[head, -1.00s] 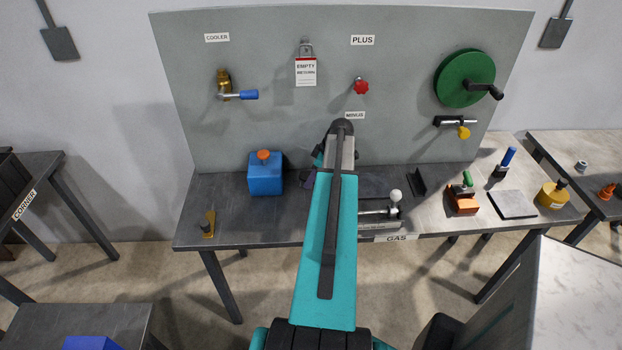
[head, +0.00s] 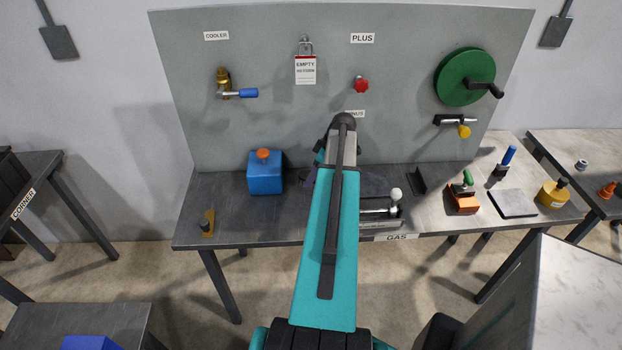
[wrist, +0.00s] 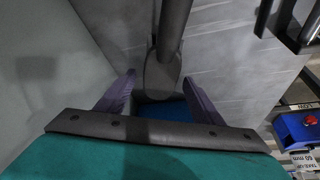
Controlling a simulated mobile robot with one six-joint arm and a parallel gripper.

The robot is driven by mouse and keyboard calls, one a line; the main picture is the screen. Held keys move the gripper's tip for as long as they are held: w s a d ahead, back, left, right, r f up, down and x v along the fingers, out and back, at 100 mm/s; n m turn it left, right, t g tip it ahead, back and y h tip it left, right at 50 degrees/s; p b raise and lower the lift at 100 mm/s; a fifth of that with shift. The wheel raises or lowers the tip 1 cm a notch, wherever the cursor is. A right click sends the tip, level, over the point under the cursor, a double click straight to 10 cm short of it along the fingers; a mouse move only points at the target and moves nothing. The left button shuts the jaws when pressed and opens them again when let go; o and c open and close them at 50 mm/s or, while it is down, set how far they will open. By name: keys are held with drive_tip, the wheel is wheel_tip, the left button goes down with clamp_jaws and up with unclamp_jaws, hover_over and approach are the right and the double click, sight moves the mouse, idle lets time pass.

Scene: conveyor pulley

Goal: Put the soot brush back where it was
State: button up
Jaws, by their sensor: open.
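My gripper (wrist: 159,76) is open, its two purple fingers apart in the wrist view. A dark grey rod with a broad rounded end (wrist: 162,72) shows between the fingers, with a patch of blue below it. I cannot tell whether this is the soot brush or whether the fingers touch it. In the head view my arm hides most of the gripper, low over the middle of the bench near the panel. An upright tool with a blue handle and dark foot (head: 503,165) stands at the bench's right; I cannot tell whether it is the brush.
The bench (head: 225,190) backs onto a grey panel (head: 290,130). A blue box with an orange knob (head: 265,178) stands left of my arm. A dark bracket (head: 416,182), orange block (head: 463,200), grey pad (head: 513,203) and yellow pot (head: 553,194) stand to the right.

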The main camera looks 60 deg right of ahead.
drive_tip(key=shift+b+v, duration=1.5)
drive_tip(key=shift+v, duration=3.65)
drive_tip(key=shift+r, duration=0.1)
